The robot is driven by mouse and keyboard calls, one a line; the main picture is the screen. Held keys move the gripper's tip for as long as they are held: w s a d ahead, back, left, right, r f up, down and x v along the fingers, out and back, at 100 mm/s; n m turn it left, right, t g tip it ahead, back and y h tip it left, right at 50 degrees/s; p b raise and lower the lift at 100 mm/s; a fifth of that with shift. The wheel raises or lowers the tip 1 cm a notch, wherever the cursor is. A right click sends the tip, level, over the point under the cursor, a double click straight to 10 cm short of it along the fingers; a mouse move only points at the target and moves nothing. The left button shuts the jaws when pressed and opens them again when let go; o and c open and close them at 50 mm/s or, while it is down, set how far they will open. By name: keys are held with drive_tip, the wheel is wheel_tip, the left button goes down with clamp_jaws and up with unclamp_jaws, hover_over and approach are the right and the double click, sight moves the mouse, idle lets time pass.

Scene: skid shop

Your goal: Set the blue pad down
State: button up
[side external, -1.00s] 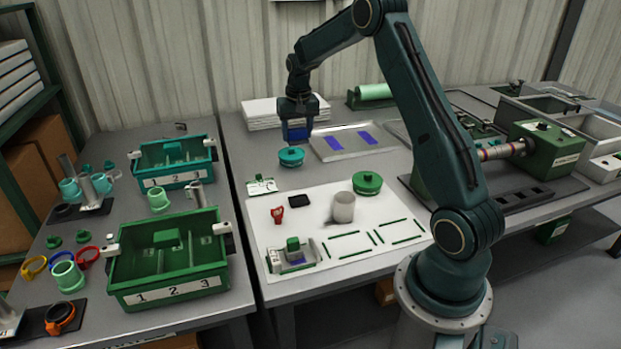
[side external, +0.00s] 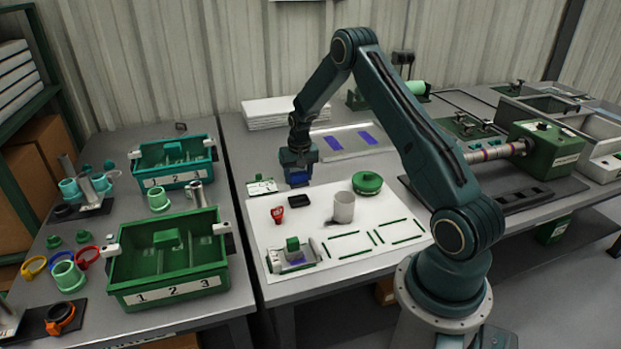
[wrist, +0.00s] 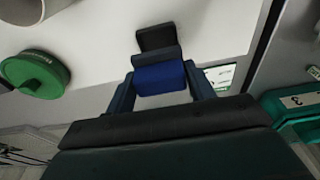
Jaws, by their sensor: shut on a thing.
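My gripper (side external: 298,166) is above the back left part of the white mat (side external: 375,215). It is shut on the blue pad (side external: 298,178), which also shows between the fingers in the wrist view (wrist: 160,77). The pad appears to be held above the mat. A small black tray (side external: 299,201) lies on the mat just in front of the gripper. In the wrist view the black tray (wrist: 157,37) shows just beyond the pad. The pad's underside is hidden.
A grey cup (side external: 344,206) and a green round lid (side external: 367,183) stand to the right on the mat. A red tool (side external: 278,215) and a white card (side external: 262,186) are nearby at left. A pale tray (side external: 350,138) with blue-violet pieces lies behind.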

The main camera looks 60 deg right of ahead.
sight(299, 182)
drive_tip(key=shift+f, duration=0.25)
drive_tip(key=shift+f, duration=2.1)
drive_tip(key=shift+f, duration=0.6)
drive_tip(key=o, duration=1)
drive_tip(key=shift+c, duration=0.2)
drive_tip(key=shift+r, duration=0.15)
drive_tip(key=r, duration=0.4)
drive_tip(key=s+a+r, duration=0.1)
drive_tip(key=r, duration=0.7)
drive_tip(key=shift+s+a+r, duration=0.15)
drive_tip(key=shift+r, duration=0.25)
